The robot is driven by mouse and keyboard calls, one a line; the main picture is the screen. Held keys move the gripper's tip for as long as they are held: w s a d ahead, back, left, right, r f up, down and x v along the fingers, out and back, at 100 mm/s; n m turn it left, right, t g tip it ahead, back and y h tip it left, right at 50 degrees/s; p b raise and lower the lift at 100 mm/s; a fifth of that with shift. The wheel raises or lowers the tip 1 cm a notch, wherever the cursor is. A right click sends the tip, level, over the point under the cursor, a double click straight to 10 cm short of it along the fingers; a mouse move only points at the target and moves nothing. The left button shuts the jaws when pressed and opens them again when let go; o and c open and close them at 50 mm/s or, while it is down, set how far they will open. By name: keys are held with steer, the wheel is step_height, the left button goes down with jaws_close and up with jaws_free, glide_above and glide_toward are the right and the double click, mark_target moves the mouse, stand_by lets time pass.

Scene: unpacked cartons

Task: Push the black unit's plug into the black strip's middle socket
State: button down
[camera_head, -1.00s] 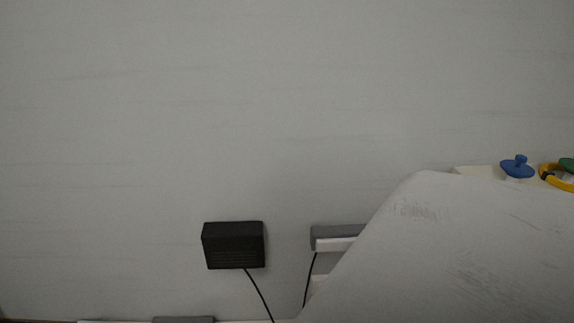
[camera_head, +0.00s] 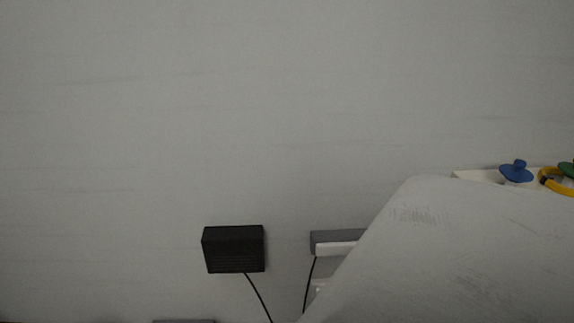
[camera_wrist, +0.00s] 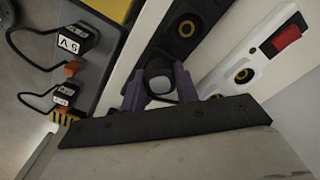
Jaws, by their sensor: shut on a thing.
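The black unit (camera_head: 233,248), a box with a ribbed lower face, shows in the head view with a thin black cable running down from it. In the wrist view, my gripper (camera_wrist: 160,84) has its purple fingers shut on a small dark plug (camera_wrist: 158,68) with a pale grey end. The cable between the unit and this plug is not seen whole. The black strip (camera_wrist: 207,12) lies just beyond the fingers, with one round yellow-ringed socket (camera_wrist: 186,28) visible. The plug and fingers cover the strip's nearer part. I cannot tell whether the plug touches it.
A white strip (camera_wrist: 262,50) with a red switch (camera_wrist: 288,34) lies close on the right. A grey and yellow block with black labelled plugs (camera_wrist: 72,40) and cables stands on the left. The head view shows a grey unit (camera_head: 335,238) and a blue knob (camera_head: 516,171); my arm hides the lower right.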

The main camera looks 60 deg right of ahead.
steer(key=c, duration=1)
jaws_free()
steer(key=shift+o, duration=0.2)
